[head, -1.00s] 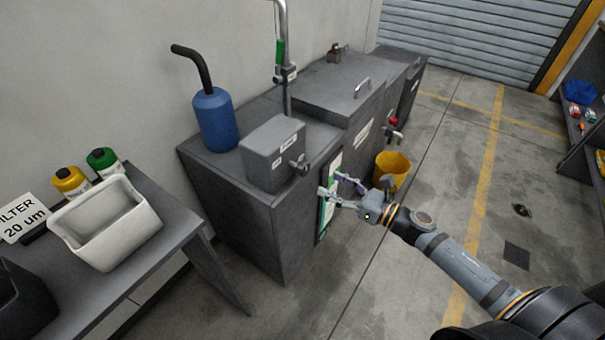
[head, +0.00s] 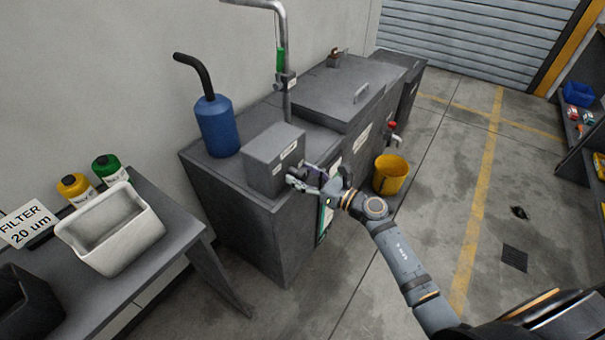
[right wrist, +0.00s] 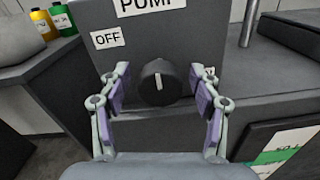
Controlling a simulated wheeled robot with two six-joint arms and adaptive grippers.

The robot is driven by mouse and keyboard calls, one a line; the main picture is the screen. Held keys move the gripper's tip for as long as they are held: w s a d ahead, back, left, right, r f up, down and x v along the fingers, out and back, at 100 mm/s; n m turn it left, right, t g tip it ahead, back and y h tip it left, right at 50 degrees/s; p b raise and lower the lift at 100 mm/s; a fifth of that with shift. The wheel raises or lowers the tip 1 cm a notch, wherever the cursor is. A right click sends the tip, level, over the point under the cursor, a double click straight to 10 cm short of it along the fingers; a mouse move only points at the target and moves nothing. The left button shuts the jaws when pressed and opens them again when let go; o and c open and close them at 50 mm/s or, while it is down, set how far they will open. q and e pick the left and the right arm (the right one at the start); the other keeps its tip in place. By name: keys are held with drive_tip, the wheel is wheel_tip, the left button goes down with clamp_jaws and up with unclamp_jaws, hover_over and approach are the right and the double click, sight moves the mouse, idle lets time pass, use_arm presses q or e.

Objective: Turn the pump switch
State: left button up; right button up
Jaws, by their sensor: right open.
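The pump box (head: 272,157) is a grey box on the near end of the dark cabinet. In the right wrist view, its black round knob (right wrist: 158,83) has a white mark pointing nearly straight up. The OFF label (right wrist: 107,39) is at upper left of the knob, under a PUMP label (right wrist: 150,5). Another small label at the knob's right is mostly hidden by a finger. My right gripper (right wrist: 160,98) is open, with one finger on each side of the knob and gaps to it. In the head view my right gripper (head: 305,178) is at the box's front. My left gripper is not in view.
A blue bottle (head: 217,126) with a black spout and an upright pipe (head: 284,70) stand on the cabinet (head: 232,203). A yellow bucket (head: 391,174) stands right of my arm. A side table (head: 180,225) with a white bin (head: 110,228) is at left.

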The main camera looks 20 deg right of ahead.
drive_tip(key=c, duration=1.2)
drive_tip(key=m+p, duration=0.3)
drive_tip(key=shift+r, duration=0.25)
drive_tip(key=m+p, duration=0.4)
drive_tip(key=m, duration=0.1)
drive_tip(key=m+p, duration=0.4)
drive_tip(key=m, duration=0.1)
drive_tip(key=shift+m, duration=0.4)
drive_tip(key=shift+f+m+g+p, duration=0.15)
drive_tip(key=shift+m+p, duration=0.4)
drive_tip(key=shift+m, duration=0.35)
drive_tip(key=shift+f+m+g+p, duration=0.15)
drive_tip(key=shift+m+p, duration=0.35)
drive_tip(key=shift+m, duration=0.4)
